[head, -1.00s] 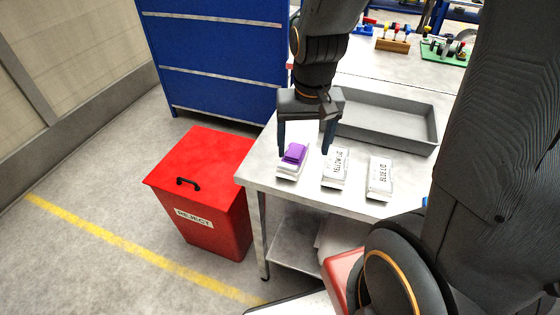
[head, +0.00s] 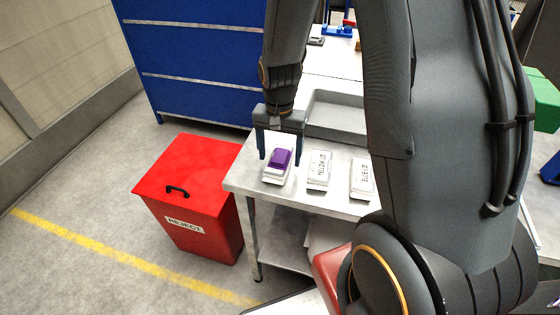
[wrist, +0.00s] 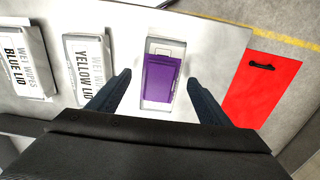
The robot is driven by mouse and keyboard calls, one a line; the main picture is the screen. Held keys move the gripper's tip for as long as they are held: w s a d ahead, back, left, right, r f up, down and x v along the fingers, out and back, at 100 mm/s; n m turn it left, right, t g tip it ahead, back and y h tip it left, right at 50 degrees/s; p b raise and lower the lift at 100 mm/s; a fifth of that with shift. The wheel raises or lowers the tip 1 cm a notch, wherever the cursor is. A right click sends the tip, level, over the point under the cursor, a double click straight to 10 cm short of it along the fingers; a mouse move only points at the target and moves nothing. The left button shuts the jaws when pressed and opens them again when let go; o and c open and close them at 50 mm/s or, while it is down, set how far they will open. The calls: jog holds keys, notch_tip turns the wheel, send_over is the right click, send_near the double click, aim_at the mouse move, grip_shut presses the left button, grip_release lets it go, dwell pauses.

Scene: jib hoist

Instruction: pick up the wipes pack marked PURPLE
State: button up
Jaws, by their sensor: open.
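A white wipes pack with a purple lid (head: 280,158) lies at the left front corner of the metal table. The wrist view shows its purple lid (wrist: 161,80) between my two fingers, with no writing readable on the pack. My gripper (head: 281,163) is open and empty, pointing down over this pack, one finger to each side of it. In the wrist view my gripper (wrist: 158,82) shows a gap on both sides of the lid. Whether the fingertips are level with the pack, I cannot tell.
A pack marked YELLOW LID (head: 320,170) lies just right of the purple one, then one marked BLUE LID (head: 362,178). A grey tray (head: 338,112) stands behind. A red REJECT bin (head: 190,190) stands left of the table (head: 240,180). Floor further left is clear.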

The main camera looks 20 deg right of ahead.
jog(key=shift+f, duration=1.2)
jog(key=c, duration=1.2)
jog(key=shift+r, duration=0.1)
